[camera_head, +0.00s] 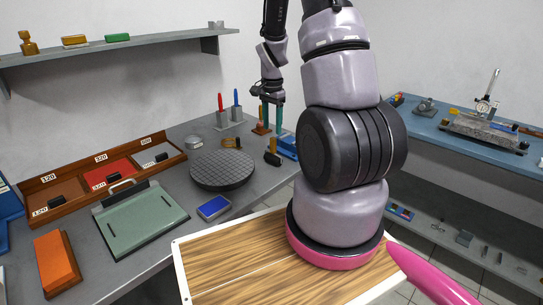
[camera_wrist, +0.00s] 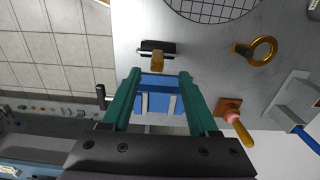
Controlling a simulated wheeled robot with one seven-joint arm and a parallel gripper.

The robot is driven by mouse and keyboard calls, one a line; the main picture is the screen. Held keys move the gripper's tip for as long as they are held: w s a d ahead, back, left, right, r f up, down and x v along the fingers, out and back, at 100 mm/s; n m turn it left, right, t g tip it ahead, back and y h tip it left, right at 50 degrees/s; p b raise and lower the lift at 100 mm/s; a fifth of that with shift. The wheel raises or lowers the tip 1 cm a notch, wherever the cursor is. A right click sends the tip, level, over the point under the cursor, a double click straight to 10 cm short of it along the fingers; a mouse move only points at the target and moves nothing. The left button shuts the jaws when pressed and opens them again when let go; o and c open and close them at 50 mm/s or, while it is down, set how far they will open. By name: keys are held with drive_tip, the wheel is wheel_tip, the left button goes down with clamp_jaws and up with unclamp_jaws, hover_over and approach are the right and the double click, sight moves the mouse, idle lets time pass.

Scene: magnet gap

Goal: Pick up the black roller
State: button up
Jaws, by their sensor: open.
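A black roller with a short wooden handle lies near the bench edge, shown in the wrist view (camera_wrist: 157,45) and in the head view (camera_head: 272,158). In the wrist view the handle points toward my gripper (camera_wrist: 160,73). My gripper's two green fingers are wide apart with nothing held between them. The roller appears just past the fingertips, roughly centred between them. In the head view my gripper (camera_head: 271,128) hangs over the far part of the grey bench, fingers down, above and behind the roller. I cannot tell its exact height.
A blue object (camera_wrist: 158,101) shows between the fingers in the wrist view. A wooden-handled tool (camera_wrist: 236,119) is right of them, and a brass ring (camera_wrist: 262,51) farther right. A round gridded plate (camera_head: 222,170) lies left of the roller. Floor lies beyond the bench edge.

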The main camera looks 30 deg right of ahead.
sight(273, 138)
drive_tip(key=f, duration=0.6)
drive_tip(key=shift+s+d, duration=0.1)
drive_tip(key=shift+s, duration=0.1)
clamp_jaws()
drive_tip(key=shift+r, duration=0.1)
idle(1.1)
